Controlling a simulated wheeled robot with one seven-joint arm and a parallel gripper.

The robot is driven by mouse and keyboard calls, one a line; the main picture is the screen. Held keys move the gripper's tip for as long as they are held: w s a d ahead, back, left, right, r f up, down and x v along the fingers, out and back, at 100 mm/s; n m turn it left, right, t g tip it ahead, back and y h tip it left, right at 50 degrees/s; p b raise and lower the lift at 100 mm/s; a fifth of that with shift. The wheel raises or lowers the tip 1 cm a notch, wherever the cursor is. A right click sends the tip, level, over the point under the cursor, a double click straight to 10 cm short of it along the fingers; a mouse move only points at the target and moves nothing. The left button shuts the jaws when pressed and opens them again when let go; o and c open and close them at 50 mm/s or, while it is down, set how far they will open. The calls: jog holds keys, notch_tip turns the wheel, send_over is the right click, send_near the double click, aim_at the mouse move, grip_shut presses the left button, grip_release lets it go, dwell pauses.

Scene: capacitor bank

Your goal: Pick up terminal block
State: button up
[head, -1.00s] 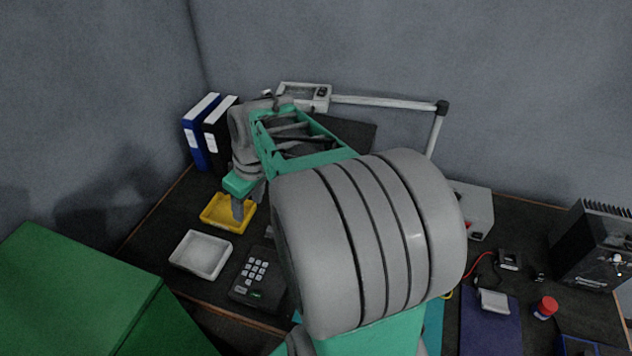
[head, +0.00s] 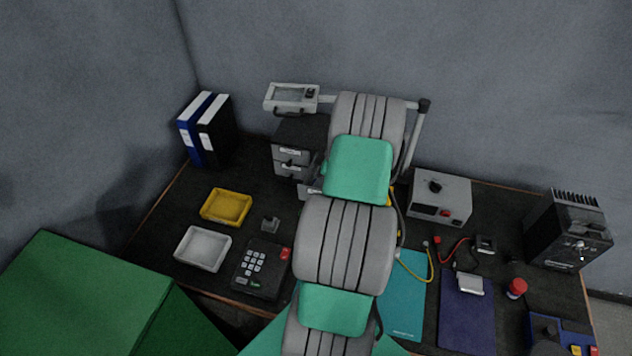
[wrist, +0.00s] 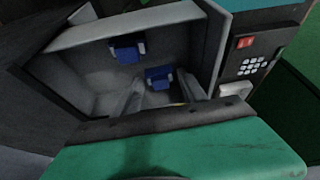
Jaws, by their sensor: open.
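In the wrist view an open grey drawer (wrist: 75,68) holds two small blue blocks with light-coloured ends. One blue block (wrist: 127,52) lies near the drawer's back wall, and the other blue block (wrist: 160,77) lies nearer to me. They look like the terminal blocks, but the view is too small to be sure. My gripper (wrist: 159,84) is open, with its grey fingers reaching over the drawer on either side of the nearer block. I cannot tell whether they touch it. In the head view my arm hides the gripper and most of the drawer.
A dark drawer cabinet (head: 298,140) stands behind my arm. A yellow tray (head: 226,207), a white tray (head: 203,248), a small grey block (head: 270,223) and a keypad device (head: 261,268) are to the left. A grey power box (head: 440,197) stands right.

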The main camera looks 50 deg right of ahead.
grip_shut()
dwell(0.5)
jog(key=shift+r, duration=0.1)
